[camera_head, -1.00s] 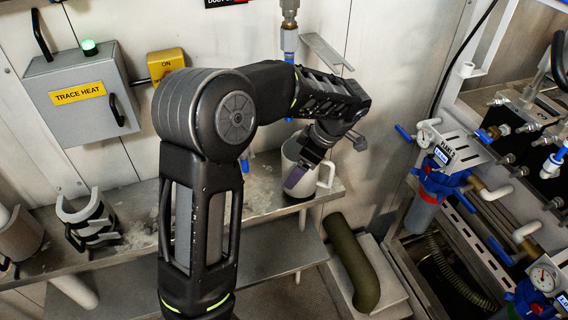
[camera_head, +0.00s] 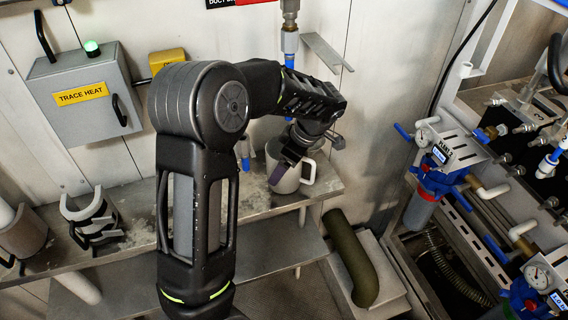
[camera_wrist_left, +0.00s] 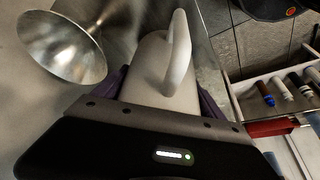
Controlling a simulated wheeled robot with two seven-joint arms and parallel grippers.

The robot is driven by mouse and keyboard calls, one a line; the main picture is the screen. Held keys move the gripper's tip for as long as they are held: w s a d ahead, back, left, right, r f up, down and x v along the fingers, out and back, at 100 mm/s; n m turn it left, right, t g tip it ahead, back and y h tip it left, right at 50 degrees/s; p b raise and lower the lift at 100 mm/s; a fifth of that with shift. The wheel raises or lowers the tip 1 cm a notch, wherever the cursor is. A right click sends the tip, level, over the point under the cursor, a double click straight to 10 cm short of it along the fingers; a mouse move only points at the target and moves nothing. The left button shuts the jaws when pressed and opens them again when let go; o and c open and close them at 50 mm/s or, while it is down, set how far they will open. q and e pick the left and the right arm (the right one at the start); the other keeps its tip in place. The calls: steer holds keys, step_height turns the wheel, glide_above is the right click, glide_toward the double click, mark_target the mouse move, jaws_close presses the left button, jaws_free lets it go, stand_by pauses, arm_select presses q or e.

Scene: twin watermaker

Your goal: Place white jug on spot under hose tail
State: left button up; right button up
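The white jug (camera_head: 292,178) is at the right end of the metal shelf in the head view, its handle on the right. I cannot tell whether its base touches the shelf. My left gripper (camera_head: 284,168) is closed around the jug, with a purple finger visible against its near side. In the left wrist view the jug (camera_wrist_left: 155,75) sits between the two purple fingers of my left gripper (camera_wrist_left: 160,92), handle up in the picture. A fitting with a blue tip, seemingly the hose tail (camera_head: 289,60), hangs on the wall above. The spot is not clearly visible.
A grey trace heat box (camera_head: 88,95) is on the wall at left. Curved holders (camera_head: 92,218) stand on the shelf (camera_head: 130,200). A shiny metal cone (camera_wrist_left: 62,48) is beside the jug in the wrist view. Blue filters and pipes (camera_head: 425,185) crowd the right.

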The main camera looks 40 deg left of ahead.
arm_select(q)
steer(key=shift+o, duration=0.9)
steer(key=shift+r+p, duration=0.25)
steer(key=shift+p, duration=0.15)
steer(key=shift+w+d+r+b, duration=0.15)
steer(key=shift+d+r+b, duration=0.15)
steer(key=shift+d+b, duration=0.5)
steer(key=w+d+b, duration=0.2)
steer(key=d+b, duration=0.1)
steer(key=d, duration=0.7)
steer(key=shift+d+r, duration=0.15)
steer(key=shift+d, duration=0.25)
